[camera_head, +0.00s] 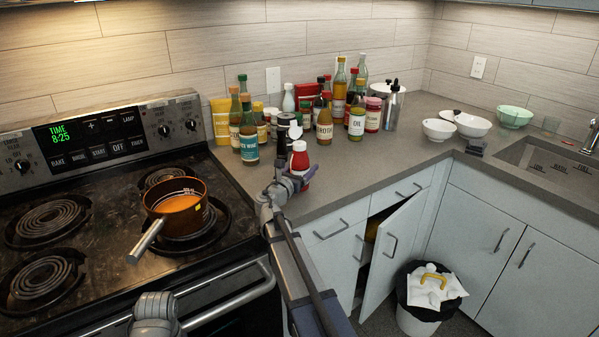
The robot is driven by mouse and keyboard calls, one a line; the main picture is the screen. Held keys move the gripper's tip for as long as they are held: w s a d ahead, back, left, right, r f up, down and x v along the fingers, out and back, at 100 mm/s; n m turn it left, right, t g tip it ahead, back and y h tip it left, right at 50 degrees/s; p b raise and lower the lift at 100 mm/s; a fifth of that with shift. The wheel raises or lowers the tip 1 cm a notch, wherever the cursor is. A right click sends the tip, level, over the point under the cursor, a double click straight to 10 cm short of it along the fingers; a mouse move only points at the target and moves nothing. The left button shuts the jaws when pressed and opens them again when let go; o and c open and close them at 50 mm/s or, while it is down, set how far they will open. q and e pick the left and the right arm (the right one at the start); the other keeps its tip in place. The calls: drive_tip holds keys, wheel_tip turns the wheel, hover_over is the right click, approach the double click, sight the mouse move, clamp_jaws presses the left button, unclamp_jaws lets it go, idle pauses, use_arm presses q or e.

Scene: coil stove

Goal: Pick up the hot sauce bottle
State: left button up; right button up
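A red bottle with a white cap (300,161), which looks like the hot sauce, stands upright at the front of the bottle group on the counter, just right of the stove. Its label is not readable, and its lower part is partly covered by my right gripper. My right gripper (290,183) is at the bottle's lower left side, low over the counter edge. Whether its fingers touch the bottle or are closed cannot be made out. Part of my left arm shows at the bottom left; its gripper is not in view.
A copper pan (174,212) sits on the stove (105,240).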

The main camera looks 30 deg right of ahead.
clamp_jaws()
drive_tip(key=shift+r, duration=0.1)
idle(0.3)
wheel_tip(320, 180, up, 10)
drive_tip(key=p, duration=1)
